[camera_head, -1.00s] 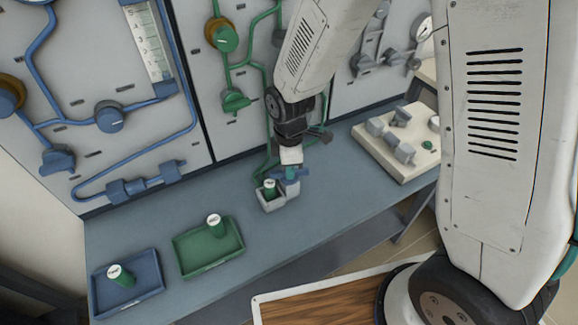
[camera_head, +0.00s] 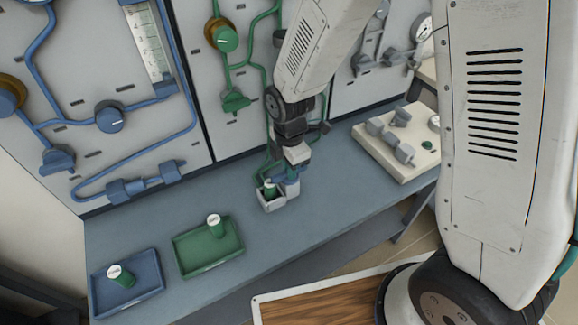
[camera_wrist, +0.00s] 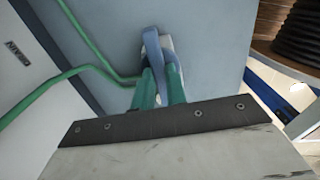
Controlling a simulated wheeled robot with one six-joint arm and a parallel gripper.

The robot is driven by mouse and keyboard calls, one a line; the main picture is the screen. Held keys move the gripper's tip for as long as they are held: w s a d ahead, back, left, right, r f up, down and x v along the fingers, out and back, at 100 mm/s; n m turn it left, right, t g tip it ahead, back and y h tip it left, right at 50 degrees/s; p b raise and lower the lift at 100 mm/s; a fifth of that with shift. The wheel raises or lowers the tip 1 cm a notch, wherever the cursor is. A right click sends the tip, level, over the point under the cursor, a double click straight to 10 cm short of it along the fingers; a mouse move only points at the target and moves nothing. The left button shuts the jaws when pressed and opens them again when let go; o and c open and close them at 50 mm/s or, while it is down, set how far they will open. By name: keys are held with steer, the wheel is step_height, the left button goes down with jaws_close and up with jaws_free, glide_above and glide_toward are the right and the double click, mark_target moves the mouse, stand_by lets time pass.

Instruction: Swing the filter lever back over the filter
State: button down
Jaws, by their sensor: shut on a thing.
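The filter holder (camera_head: 272,204) is a small pale grey block on the blue-grey bench. A green filter with a light top (camera_head: 269,187) stands in it. My gripper (camera_head: 287,179) points down close beside the filter, on its right. In the wrist view my gripper (camera_wrist: 160,82) has its two green fingers shut on the blue filter lever (camera_wrist: 155,45). The holder lies behind the lever and fingers there and is mostly hidden. The lever's exact angle over the filter is hard to tell in the head view.
A green tray (camera_head: 190,268) and a blue tray (camera_head: 101,301) stand to the left, each with a green cylinder. A pale box with grey valves (camera_head: 375,155) stands to the right. Panels with blue and green pipes rise behind. Green pipes (camera_wrist: 85,30) run close to the gripper.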

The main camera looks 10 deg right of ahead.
steer(key=c, duration=1.4)
jaws_free()
steer(key=shift+c, duration=0.2)
steer(key=shift+r, duration=0.1)
step_height(320, 180, up, 8)
steer(key=shift+f, duration=0.15)
